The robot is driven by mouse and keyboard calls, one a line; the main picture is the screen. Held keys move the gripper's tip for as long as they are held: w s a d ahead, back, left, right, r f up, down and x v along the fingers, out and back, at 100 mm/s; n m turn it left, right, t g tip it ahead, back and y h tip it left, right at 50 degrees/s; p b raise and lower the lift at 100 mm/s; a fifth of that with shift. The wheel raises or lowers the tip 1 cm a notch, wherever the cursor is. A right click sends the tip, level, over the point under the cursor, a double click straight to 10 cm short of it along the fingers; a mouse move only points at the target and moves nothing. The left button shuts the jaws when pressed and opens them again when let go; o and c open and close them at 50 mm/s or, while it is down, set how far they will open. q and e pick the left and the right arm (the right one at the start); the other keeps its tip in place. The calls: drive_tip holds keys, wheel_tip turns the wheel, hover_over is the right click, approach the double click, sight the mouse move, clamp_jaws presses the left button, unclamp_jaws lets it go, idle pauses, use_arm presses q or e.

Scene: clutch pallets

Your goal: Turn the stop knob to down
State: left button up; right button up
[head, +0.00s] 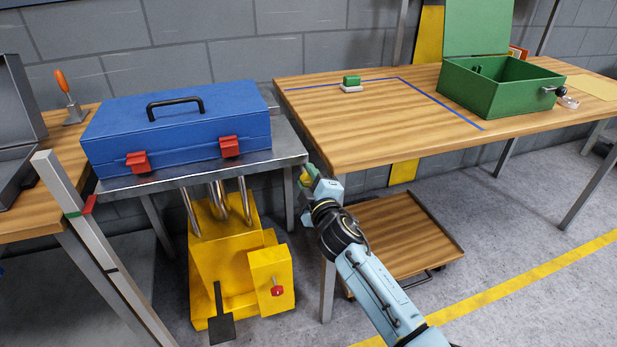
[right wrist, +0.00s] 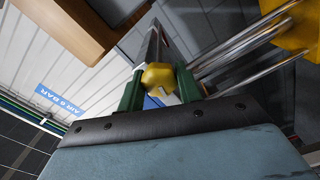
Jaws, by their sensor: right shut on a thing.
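My right gripper (head: 312,178) is at the right end of the grey metal lift platform (head: 292,158), in the gap beside the wooden workbench. In the right wrist view its two green fingers (right wrist: 160,88) are shut on a rounded yellow knob (right wrist: 158,76) at the platform's edge. In the head view the fingers mostly hide this knob. I cannot read a label or its exact turn. A red knob (head: 277,291) sits on the front of the yellow box on the lift's base, apart from the gripper. My left gripper is not in view.
A blue toolbox (head: 180,128) stands on the platform above the yellow lift base (head: 215,265). The wooden workbench (head: 360,130) holds a small green-and-white block (head: 351,84) and an open green box (head: 500,88). A low wooden trolley (head: 405,235) stands underneath.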

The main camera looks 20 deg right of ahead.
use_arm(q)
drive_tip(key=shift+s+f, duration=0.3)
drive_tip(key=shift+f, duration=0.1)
use_arm(e)
drive_tip(key=shift+n, duration=1.1)
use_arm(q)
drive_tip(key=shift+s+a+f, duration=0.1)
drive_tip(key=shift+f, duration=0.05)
use_arm(e)
drive_tip(key=o, duration=1)
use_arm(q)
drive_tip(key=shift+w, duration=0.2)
